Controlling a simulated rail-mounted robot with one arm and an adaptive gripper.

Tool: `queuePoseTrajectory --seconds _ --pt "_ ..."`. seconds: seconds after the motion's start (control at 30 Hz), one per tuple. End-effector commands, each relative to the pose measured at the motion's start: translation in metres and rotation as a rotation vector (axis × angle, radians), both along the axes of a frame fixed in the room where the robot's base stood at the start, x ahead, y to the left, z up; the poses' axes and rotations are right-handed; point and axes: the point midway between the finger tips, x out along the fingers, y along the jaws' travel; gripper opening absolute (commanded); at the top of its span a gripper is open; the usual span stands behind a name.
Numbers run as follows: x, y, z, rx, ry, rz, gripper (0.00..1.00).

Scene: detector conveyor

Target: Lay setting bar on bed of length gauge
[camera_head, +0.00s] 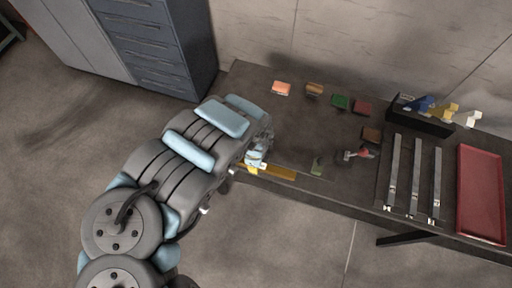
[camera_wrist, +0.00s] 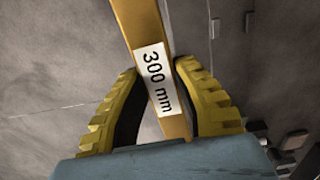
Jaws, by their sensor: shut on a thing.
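The setting bar is a long yellow-orange bar; it shows in the head view (camera_head: 278,172) by the table's front edge, and in the wrist view (camera_wrist: 133,22) with a white "300 mm" label. My gripper (camera_wrist: 158,70) has its yellow ribbed fingers shut on the bar, one on each side of the label. In the head view my gripper (camera_head: 257,160) is at the front left of the table, partly hidden by my arm. Three long, parallel metal rails (camera_head: 414,180) with small end blocks lie at the table's right, apart from the bar. They look like length gauges.
A red tray (camera_head: 481,195) lies at the far right of the dark table. Several small coloured blocks (camera_head: 340,101) lie along the back.

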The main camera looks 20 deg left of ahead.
Motion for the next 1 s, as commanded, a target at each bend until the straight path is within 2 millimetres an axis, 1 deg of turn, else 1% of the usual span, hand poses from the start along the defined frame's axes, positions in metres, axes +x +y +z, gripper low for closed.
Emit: queuePoseTrajectory --seconds 0.07,0.17,0.33,0.5,0.83,1.0 --pt "-0.005 0.003 -0.002 0.002 -0.002 -0.023 0.00" --pt "-0.005 0.005 -0.007 0.005 -0.004 -0.037 0.00" --pt "0.004 0.009 -0.015 0.007 -0.003 -0.039 0.00" --pt "0.015 0.013 -0.019 0.008 -0.007 -0.038 0.00" --pt "0.030 0.019 -0.026 0.008 -0.003 -0.037 0.00" --pt "0.038 0.019 -0.028 0.002 -0.006 -0.037 0.00"
